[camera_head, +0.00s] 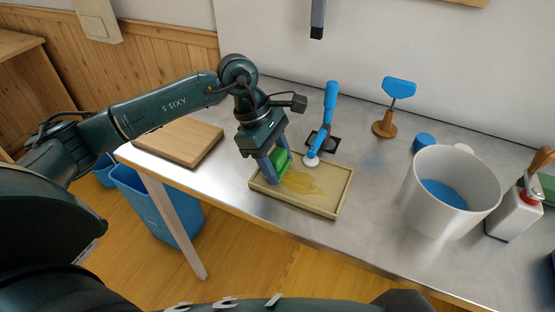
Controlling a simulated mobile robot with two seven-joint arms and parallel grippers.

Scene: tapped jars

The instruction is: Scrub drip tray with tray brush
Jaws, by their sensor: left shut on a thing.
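The drip tray (335,205) is a shallow beige tray near the front edge of the metal counter. A yellow-brown stain (305,183) covers part of its floor. My left gripper (275,173) is over the tray's left part, pointing down. It is shut on a green thing (281,160), probably the tray brush, which is partly hidden between the fingers. I cannot tell whether its underside touches the tray floor. A blue brush-like tool (325,115) with a white round end stands at the tray's back edge. My right gripper is not in view.
A wooden board (180,141) lies to the left. A white bucket (420,193) with blue inside, a blue cap (424,141), a blue-topped wooden stand (384,127) and a white bottle (513,216) are on the right. A blue bin (160,200) stands below the counter.

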